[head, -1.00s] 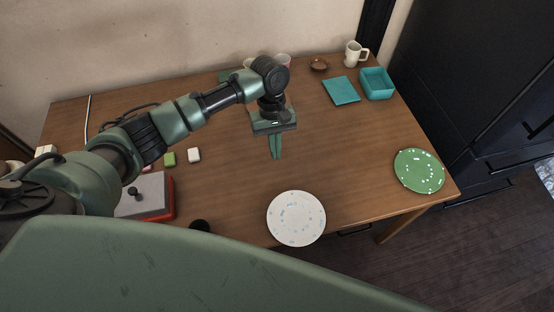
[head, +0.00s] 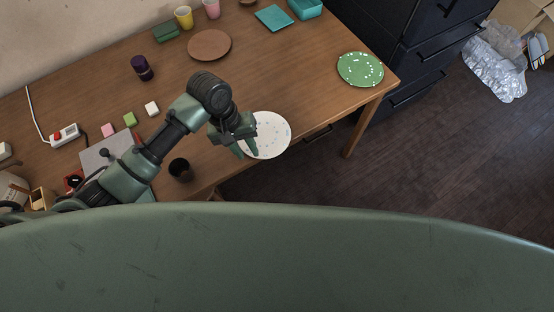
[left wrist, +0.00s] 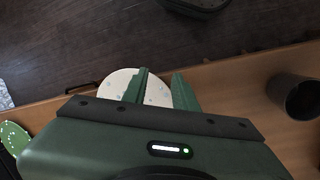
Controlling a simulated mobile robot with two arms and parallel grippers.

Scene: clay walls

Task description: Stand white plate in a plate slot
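The white plate (head: 275,134) with small pale blue marks lies flat at the table's front edge. It also shows in the left wrist view (left wrist: 113,84), partly hidden by a finger. My left gripper (head: 248,150) is at the plate's left side in the head view and covers part of it. In the left wrist view its fingers (left wrist: 163,92) are apart, one over the plate and the other just past its rim. Whether they touch the plate I cannot tell. No plate slot is clearly recognisable. My right gripper is not in view.
A green speckled plate (head: 360,69) lies at the table's right end. A dark cup (head: 180,169) stands left of my gripper near the front edge. A brown round board (head: 209,45), purple-black cup (head: 142,68) and green box-like item (head: 166,31) are farther back.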

